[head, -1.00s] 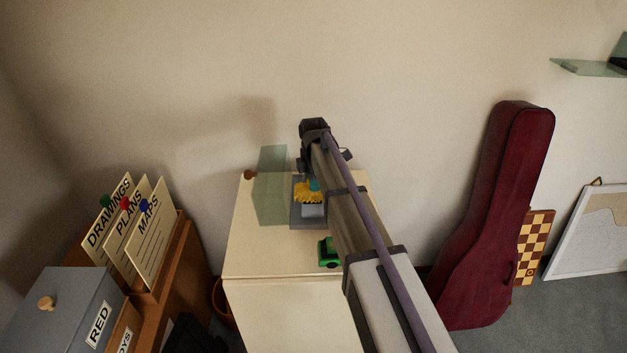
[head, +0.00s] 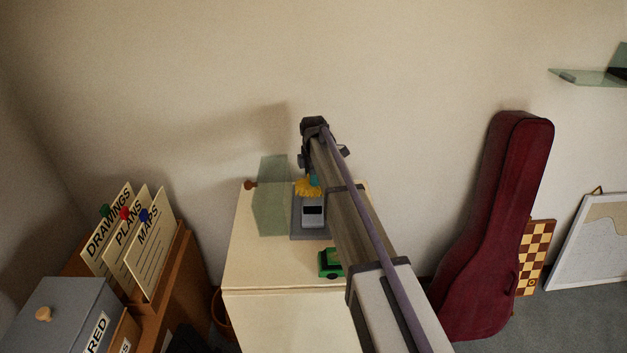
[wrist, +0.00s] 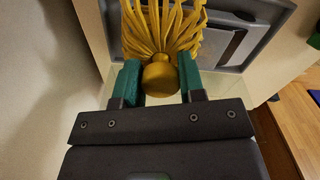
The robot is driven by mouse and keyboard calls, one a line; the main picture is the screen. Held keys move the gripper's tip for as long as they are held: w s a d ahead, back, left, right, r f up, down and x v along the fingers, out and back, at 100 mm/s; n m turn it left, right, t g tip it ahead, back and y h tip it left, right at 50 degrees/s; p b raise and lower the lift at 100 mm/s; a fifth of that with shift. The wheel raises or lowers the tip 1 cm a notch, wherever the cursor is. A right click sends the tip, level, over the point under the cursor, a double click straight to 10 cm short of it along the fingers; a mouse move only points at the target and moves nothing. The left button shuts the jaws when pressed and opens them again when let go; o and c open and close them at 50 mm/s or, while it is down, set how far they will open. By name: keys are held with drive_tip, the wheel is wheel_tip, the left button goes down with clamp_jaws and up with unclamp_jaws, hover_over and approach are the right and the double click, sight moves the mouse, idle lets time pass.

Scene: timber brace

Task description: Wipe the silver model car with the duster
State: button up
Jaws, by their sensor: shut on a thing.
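The silver model car (head: 313,212) sits on a grey tray (head: 297,231) on top of a cream cabinet. The yellow duster (head: 306,187) is at the car's far end in the head view; I cannot tell whether it touches the car. In the wrist view, my gripper (wrist: 158,78) has its teal fingers shut on the duster's handle, with the yellow strands (wrist: 163,30) spread beyond. Part of a silver shape, likely the car (wrist: 220,45), shows behind the strands. My arm hides most of the gripper in the head view.
A greenish see-through panel (head: 271,200) stands just left of the tray. A green toy car (head: 331,263) is near the cabinet's (head: 250,262) front edge, beside my arm. A dark red instrument case (head: 497,225) leans on the wall at the right.

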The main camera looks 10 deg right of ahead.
wheel_tip(320, 180, up, 6)
drive_tip(key=p, duration=0.6)
wheel_tip(320, 180, up, 3)
drive_tip(key=p, duration=0.3)
drive_tip(key=shift+r, duration=0.15)
